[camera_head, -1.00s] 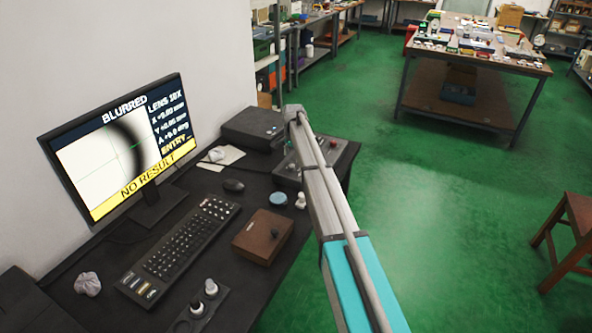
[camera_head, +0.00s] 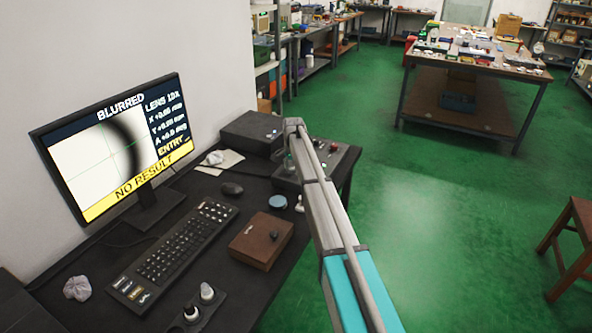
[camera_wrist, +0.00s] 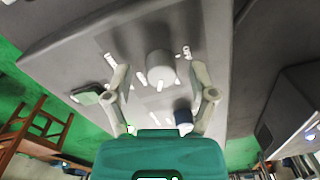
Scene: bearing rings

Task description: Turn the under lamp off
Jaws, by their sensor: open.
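My gripper (camera_wrist: 160,70) is open in the wrist view, fingers spread on either side of a pale round knob (camera_wrist: 160,66) on a grey panel (camera_wrist: 225,30). I cannot tell whether the fingers touch the panel. White marks surround the knob. A small pale switch (camera_wrist: 186,51), a dark blue capped knob (camera_wrist: 183,119) and a green square part (camera_wrist: 88,94) are on or near the panel. Which control is the under lamp's is not readable. In the head view the control box (camera_head: 335,155) stands at the desk's far right, partly behind my arm; my gripper is hidden there.
A monitor (camera_head: 105,140) reads "BLURRED" and "NO RESULT". A wooden stool (camera_head: 572,240) and open green floor are to the right.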

